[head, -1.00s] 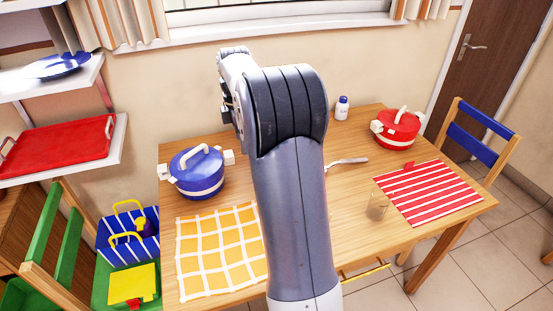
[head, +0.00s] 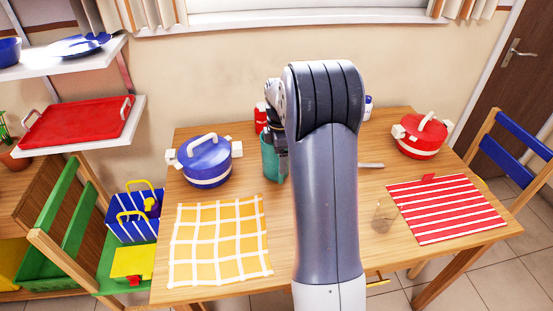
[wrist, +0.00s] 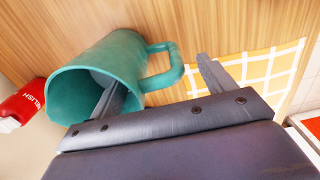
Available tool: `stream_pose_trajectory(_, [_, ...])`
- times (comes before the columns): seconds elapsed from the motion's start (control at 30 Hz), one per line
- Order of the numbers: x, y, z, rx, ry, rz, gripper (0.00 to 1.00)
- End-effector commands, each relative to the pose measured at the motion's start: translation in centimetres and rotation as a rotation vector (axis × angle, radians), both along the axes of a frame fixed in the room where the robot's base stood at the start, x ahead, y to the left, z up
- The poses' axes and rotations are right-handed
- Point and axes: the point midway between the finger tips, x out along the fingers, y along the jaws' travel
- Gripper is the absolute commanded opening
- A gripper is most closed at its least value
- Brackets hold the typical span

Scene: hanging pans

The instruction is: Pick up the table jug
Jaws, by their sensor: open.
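The teal jug (head: 270,165) stands on the wooden table, partly hidden behind my arm in the head view. In the wrist view the jug (wrist: 75,85) shows its open mouth, with its handle (wrist: 174,65) toward the right. My gripper (wrist: 160,73) is open, with one finger on each side of the handle. The right finger is apart from the handle. In the head view the gripper (head: 276,148) is just above the jug, its fingertips unclear.
A red relish bottle (wrist: 22,102) stands close beside the jug. A blue pot (head: 207,163) is to its left and a yellow checked mat (head: 218,240) in front. A clear glass (head: 385,215), red striped mat (head: 445,210) and red pot (head: 421,137) are on the right.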

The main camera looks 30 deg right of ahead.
Motion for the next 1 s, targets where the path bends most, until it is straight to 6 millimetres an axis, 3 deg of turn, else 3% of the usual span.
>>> stream_pose_trajectory(0.17, [0.0, -0.01, 0.04, 0.0, 0.0, 0.0, 0.71])
stream_pose_trajectory(1.0, [0.06, -0.02, 0.2, -0.001, -0.003, 0.0, 0.03])
